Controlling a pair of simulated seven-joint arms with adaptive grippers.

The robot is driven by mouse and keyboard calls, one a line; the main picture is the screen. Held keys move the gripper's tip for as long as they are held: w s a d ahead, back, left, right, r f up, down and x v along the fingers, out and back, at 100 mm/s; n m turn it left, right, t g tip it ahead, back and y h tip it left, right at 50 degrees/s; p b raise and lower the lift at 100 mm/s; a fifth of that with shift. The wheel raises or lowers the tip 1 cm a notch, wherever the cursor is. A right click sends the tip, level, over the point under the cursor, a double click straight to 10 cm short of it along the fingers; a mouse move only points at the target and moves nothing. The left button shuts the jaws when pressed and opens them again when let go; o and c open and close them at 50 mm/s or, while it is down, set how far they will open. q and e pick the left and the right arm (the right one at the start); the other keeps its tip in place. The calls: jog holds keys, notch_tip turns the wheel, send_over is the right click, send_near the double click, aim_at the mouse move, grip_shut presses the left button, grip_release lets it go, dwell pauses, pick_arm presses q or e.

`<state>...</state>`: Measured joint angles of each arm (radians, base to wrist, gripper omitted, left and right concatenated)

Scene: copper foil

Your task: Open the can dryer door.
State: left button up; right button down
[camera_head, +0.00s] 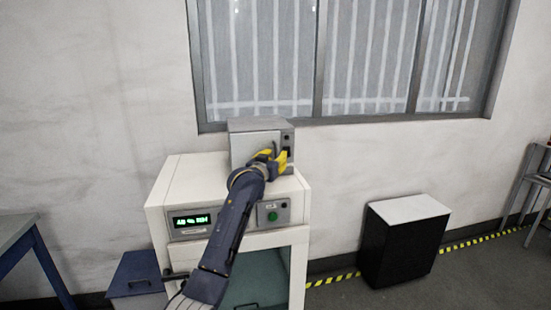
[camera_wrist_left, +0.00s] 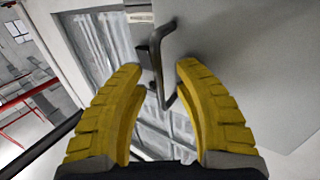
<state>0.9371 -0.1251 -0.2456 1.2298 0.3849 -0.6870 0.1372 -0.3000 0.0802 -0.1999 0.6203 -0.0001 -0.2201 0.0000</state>
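A small grey box-shaped unit (camera_head: 256,128), which looks like the can dryer, stands on a white cabinet. Its door looks shut, but my gripper covers part of the front. My left gripper (camera_head: 276,158) is at the right side of this front, its yellow fingers towards it. In the left wrist view, the left gripper (camera_wrist_left: 160,72) is open, with a dark bent handle (camera_wrist_left: 154,62) between its fingertips. The handle lies close to the right fingertip; I cannot tell whether they touch. My right gripper is not in view.
The white cabinet (camera_head: 185,180) has a green display, a green button and a glass-fronted lower opening. A black box with a pale top (camera_head: 405,245) stands on the floor to the right. A table (camera_head: 20,230) is at the left. A barred window is behind.

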pick_arm(q)
jog(key=shift+o, duration=0.2)
grip_shut()
jog(key=shift+s+a, duration=0.1)
